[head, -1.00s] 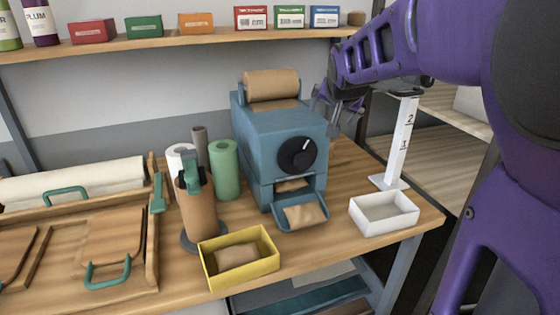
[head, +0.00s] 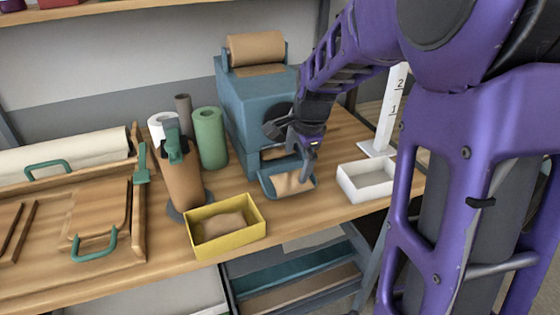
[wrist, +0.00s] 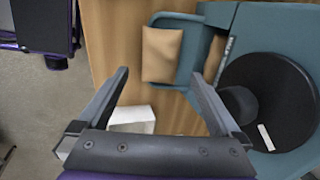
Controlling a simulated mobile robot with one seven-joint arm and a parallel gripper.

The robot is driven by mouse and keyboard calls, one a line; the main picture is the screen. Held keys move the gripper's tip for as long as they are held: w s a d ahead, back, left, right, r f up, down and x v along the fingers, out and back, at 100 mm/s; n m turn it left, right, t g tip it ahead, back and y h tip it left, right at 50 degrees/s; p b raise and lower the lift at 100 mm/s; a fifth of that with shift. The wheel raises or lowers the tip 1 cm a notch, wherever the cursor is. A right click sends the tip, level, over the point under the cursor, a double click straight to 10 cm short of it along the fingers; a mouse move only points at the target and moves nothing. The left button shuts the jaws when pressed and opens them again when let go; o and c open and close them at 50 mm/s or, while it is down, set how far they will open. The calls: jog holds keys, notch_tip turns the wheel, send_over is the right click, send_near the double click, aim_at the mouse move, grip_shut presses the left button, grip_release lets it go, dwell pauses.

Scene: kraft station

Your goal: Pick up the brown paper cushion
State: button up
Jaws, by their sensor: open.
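A brown paper cushion (head: 292,183) lies in the blue output tray (head: 268,187) at the front of the blue machine (head: 245,100). In the wrist view the cushion (wrist: 161,50) shows as a tan block in the tray (wrist: 192,62), ahead of and between my fingertips. A second brown cushion (head: 222,226) lies in the yellow box (head: 243,238). My gripper (head: 308,160) is open and empty, above the output tray at the machine's front. In the wrist view my gripper (wrist: 160,76) has its fingers spread, with the cushion apart from them.
The machine's black knob (wrist: 268,100) is close to my right finger in the wrist view. A white box (head: 368,180) stands right of the tray, with a white numbered post (head: 388,115) behind. A brown roll in a holder (head: 183,180) and a green roll (head: 210,138) stand left.

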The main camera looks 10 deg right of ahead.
aim_at(293, 177)
jog(key=x, duration=0.9)
jog(key=shift+w+d+f+b, duration=0.15)
jog(key=shift+d+b, duration=0.1)
jog(key=shift+b, duration=0.1)
jog(key=c, duration=1.1)
